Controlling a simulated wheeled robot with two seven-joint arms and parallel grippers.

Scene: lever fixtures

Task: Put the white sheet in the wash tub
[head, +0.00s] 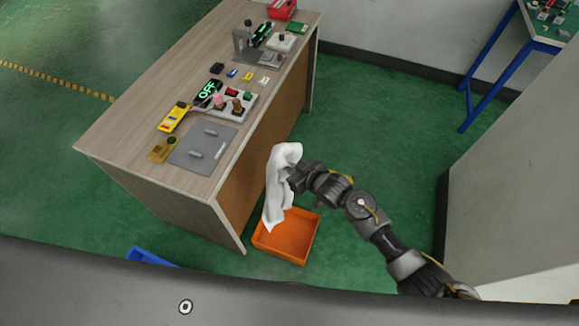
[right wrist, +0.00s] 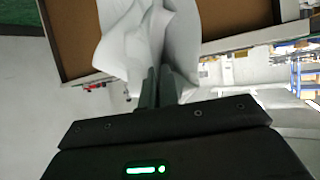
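The white sheet (head: 278,190) hangs from my right gripper (head: 293,178), crumpled and draped downward. In the right wrist view the sheet (right wrist: 135,35) comes out from between the close-set fingers (right wrist: 158,85), which are shut on it. An open orange tub (head: 288,238) stands on the floor below. In the head view the sheet's lower end overlaps the tub's far left corner; I cannot tell whether it touches. The visible part of the tub's inside looks empty. My left gripper is not in view.
A wooden workbench (head: 150,135) with switches, levers and small fixtures stands just left of the sheet. Part of a blue container (head: 150,257) shows on the floor at lower left. A grey wall or panel (head: 520,190) is at right. Green floor (head: 390,110) is clear behind the arm.

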